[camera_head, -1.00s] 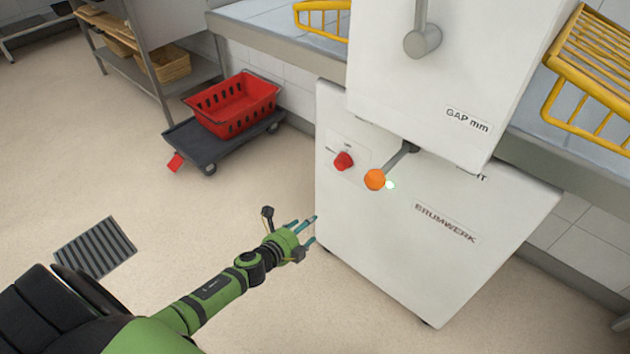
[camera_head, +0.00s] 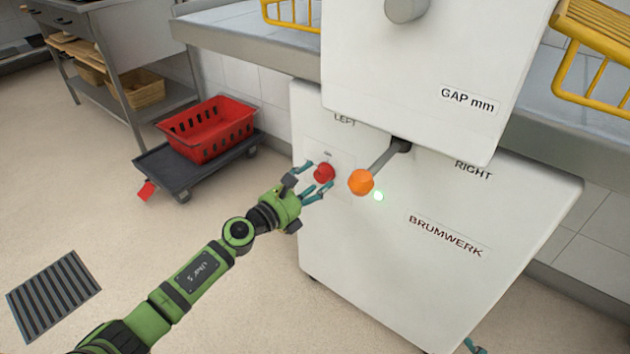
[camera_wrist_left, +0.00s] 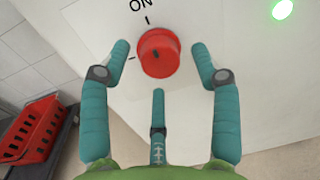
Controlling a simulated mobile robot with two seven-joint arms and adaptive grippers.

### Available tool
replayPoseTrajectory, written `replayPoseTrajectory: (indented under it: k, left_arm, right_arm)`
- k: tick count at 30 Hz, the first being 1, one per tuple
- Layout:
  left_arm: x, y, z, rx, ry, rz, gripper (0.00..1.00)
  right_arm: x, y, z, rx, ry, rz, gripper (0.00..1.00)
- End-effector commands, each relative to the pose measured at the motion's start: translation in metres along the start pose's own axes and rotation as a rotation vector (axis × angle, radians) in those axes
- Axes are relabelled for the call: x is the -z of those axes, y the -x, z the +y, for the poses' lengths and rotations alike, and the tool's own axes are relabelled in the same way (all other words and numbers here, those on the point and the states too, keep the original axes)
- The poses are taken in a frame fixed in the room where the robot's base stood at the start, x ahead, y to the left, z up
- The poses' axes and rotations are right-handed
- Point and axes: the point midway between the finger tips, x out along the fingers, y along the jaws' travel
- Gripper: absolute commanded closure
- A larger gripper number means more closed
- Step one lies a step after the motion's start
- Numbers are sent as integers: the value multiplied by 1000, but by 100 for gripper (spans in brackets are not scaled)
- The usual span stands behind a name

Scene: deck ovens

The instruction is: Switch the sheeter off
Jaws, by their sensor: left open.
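The sheeter (camera_head: 390,270) is a white machine marked BRUMWERK. Its red rotary knob (camera_head: 324,173) sits on the front's upper left; the knob also shows in the left wrist view (camera_wrist_left: 158,54), with ON printed above it and tick marks beside it. A green lamp (camera_head: 378,196) glows right of the knob. My left gripper (camera_head: 314,180) is open at the knob, with teal fingers on either side of it and a third below. I cannot tell whether they touch it. Only a teal tip of my right gripper (camera_head: 474,346) shows at the bottom edge.
A lever with an orange ball (camera_head: 361,182) juts out close to the right of the red knob. A red crate (camera_head: 211,130) stands on a dark dolly (camera_head: 180,175) to the left. The floor in front is clear apart from a grate (camera_head: 53,296).

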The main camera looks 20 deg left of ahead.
Motion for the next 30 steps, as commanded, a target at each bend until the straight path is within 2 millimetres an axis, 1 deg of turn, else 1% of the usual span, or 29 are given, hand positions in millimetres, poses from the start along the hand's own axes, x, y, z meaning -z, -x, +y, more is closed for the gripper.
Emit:
replayPoseTrajectory:
  k: [1,4,12,14,15,16,17,26,30]
  left_arm:
    - [0,-5,0,0,1,-1,37]
    - [0,-11,0,0,2,0,37]
    - [0,-12,0,0,2,1,37]
    - [0,-12,0,0,2,1,61]
    - [0,-12,0,0,2,1,77]
    - [0,-12,0,-1,2,1,89]
    - [0,-12,0,-1,2,1,93]
    - [1,-12,0,-1,15,0,94]
    - [1,-12,0,0,57,-3,94]
  right_arm:
    - [3,-1,-1,1,2,18,39]
    - [8,-1,-1,2,3,39,39]
    - [9,-1,-2,2,4,46,39]
    - [9,-1,-2,2,4,46,39]
    - [9,-1,-2,2,4,46,39]
    - [9,-1,-2,2,3,46,39]
    - [9,-1,-2,2,3,45,39]
    - [9,-1,-1,2,3,44,39]
    - [9,-1,-1,2,3,45,39]
